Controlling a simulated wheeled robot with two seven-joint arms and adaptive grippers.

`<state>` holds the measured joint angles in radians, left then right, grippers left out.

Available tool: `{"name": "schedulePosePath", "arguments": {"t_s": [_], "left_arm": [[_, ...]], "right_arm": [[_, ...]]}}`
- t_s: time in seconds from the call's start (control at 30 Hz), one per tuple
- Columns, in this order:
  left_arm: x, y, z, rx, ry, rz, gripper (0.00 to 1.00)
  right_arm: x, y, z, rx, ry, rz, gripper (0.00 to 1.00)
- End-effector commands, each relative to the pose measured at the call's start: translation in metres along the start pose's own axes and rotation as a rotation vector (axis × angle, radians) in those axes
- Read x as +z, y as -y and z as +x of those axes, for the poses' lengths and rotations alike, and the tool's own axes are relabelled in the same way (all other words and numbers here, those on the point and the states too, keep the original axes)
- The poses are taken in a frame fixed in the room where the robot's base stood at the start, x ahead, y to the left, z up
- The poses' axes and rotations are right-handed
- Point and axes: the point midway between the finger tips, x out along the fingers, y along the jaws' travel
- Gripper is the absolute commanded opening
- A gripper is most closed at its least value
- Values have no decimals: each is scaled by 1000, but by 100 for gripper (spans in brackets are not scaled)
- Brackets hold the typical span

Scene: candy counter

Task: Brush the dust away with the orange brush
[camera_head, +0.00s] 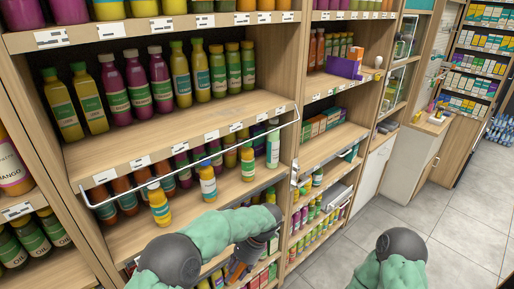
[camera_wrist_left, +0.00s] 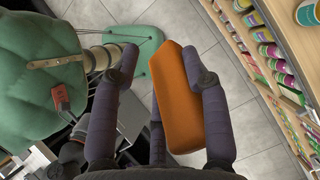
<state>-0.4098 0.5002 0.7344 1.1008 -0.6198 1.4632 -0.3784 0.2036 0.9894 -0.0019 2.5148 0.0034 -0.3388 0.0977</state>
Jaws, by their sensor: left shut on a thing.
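The orange brush (camera_wrist_left: 180,105) lies between the fingers of my left gripper (camera_wrist_left: 158,66) in the left wrist view. Its broad orange body fills much of the space between the fingers, close to the right one; its bristles do not show. In the head view the gripper (camera_head: 243,262) hangs below my green forearm, in front of the lower shelves, and the brush (camera_head: 234,268) shows only as a small orange part. A faint greyish patch, perhaps dust, lies on the bare front of the middle shelf (camera_head: 232,112). My right arm shows at the lower right, but its gripper does not.
Bottles stand in a row at the back of the middle shelf (camera_head: 90,165). A thin metal rail (camera_head: 190,174) runs before the shelf below. Yellow bottles (camera_head: 208,182) stand near that lower shelf's front. Grey tiled floor (camera_head: 470,220) is open at right.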

Motion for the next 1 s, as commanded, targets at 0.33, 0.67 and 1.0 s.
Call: {"name": "schedulePosePath", "arguments": {"t_s": [0.33,0.67,1.0], "left_arm": [[-7,11,102,206,3,-354,0],[-11,16,187,395,6,-684,0],[-12,17,244,535,9,-925,0]], "right_arm": [[-16,-22,65,-2,-21,-38,41],[-30,-41,119,-3,-40,-74,41],[-40,-53,154,-4,-55,-100,41]]}}
